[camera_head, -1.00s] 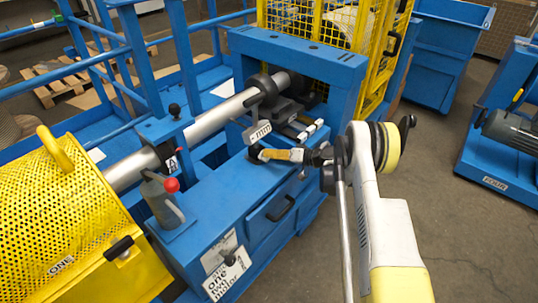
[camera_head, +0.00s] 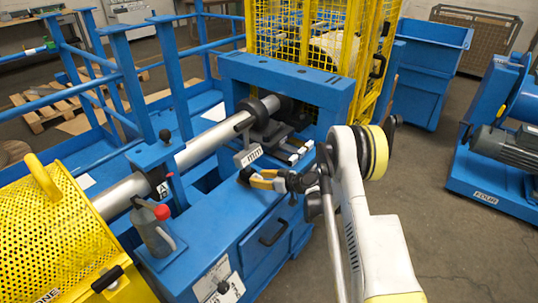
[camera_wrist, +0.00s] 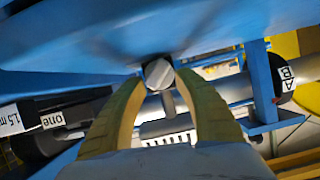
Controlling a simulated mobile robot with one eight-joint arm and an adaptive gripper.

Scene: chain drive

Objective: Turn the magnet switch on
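A round grey metal knob with a line across its face, which looks like the magnet switch (camera_wrist: 158,73), shows in the wrist view. My gripper (camera_wrist: 160,84) has its two yellowish fingers spread, with one tip on each side of the knob. I cannot tell whether the tips touch it. In the head view my gripper (camera_head: 252,178) is at the front of the blue machine bench, just below a grey block marked "mm" (camera_head: 248,157). The knob itself is hidden or too small to tell there.
A long metal shaft (camera_head: 215,137) runs above the blue bench (camera_head: 205,228). A yellow mesh cage (camera_head: 300,35) stands behind.

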